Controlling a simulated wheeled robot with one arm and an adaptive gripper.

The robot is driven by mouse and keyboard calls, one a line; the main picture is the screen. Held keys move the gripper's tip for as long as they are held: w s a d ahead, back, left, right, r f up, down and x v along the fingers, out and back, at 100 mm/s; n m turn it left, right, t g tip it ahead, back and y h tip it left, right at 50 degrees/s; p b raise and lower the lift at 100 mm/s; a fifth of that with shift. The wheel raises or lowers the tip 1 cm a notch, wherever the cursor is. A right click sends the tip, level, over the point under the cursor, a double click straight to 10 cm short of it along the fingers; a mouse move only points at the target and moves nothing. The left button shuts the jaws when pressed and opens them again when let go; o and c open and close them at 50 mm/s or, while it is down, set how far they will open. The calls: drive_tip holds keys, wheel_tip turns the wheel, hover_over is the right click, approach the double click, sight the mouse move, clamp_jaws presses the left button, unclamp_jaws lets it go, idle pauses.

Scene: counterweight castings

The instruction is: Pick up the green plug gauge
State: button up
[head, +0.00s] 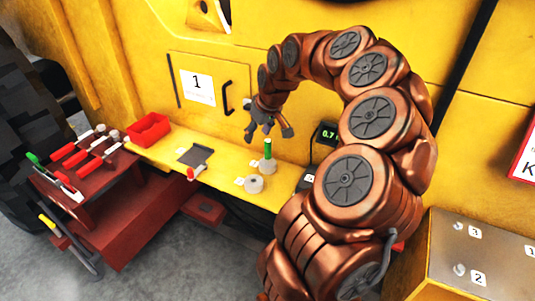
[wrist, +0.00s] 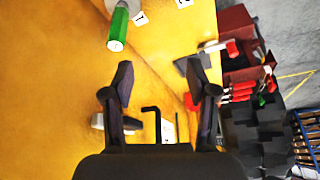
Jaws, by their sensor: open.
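The green plug gauge (head: 268,148) stands upright on the yellow ledge, at a small grey round casting (head: 268,164); its lower end is hidden. In the wrist view the green gauge (wrist: 118,28) shows near the top, left of the line between my fingers, with its end towards the camera. My gripper (head: 268,131) is open and empty above the gauge in the head view, apart from it. In the wrist view my gripper (wrist: 160,75) has its two dark fingers spread wide, with nothing between them.
A second grey casting (head: 254,184) sits just in front of the gauge. A small display (head: 327,133) stands to the right. A dark plate (head: 195,156) and a red bin (head: 148,129) lie left along the ledge. A red rack (head: 85,165) of tools stands further left.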

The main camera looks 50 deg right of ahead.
hover_over(269, 141)
drive_tip(key=s, duration=0.3)
drive_tip(key=shift+w+a+f+m+h, duration=0.1)
drive_tip(key=shift+f+m+h, duration=0.1)
drive_tip(key=shift+f, duration=0.4)
drive_tip(key=shift+a+f+m+h, duration=0.1)
drive_tip(key=shift+f+m, duration=0.1)
drive_tip(key=shift+f, duration=0.4)
drive_tip(key=shift+p+x, duration=0.45)
drive_tip(key=shift+x, duration=0.85)
drive_tip(key=shift+w+p+x, duration=0.2)
drive_tip(key=shift+p+x, duration=0.65)
drive_tip(key=shift+x, duration=0.1)
drive_tip(key=shift+p+x, duration=0.6)
drive_tip(key=shift+x, duration=0.95)
drive_tip(key=shift+a, duration=0.1)
drive_tip(key=shift+c, duration=0.3)
clamp_jaws()
